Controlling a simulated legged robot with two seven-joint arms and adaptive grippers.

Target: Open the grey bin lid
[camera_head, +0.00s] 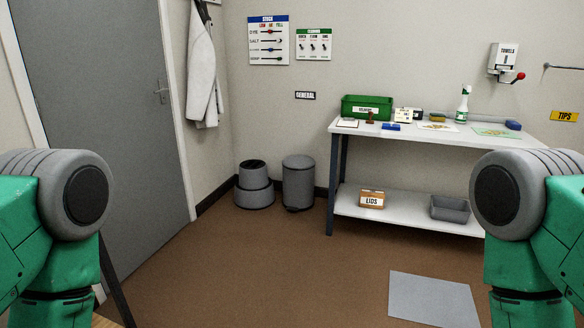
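A grey cylindrical bin (298,186) stands on the floor against the back wall, left of the table. Its grey lid (298,162) appears shut on top. Both grippers are out of view. Only green and grey upper parts of my two arms show at the left and right edges, far from the bin.
A stepped grey stool-like object (254,198) stands just left of the bin. A white table (345,130) with a green box (367,106) is to the right. Its lower shelf (405,214) holds a LIDS box (371,198) and a grey tray (450,209). A grey mat (433,298) lies on otherwise clear brown floor.

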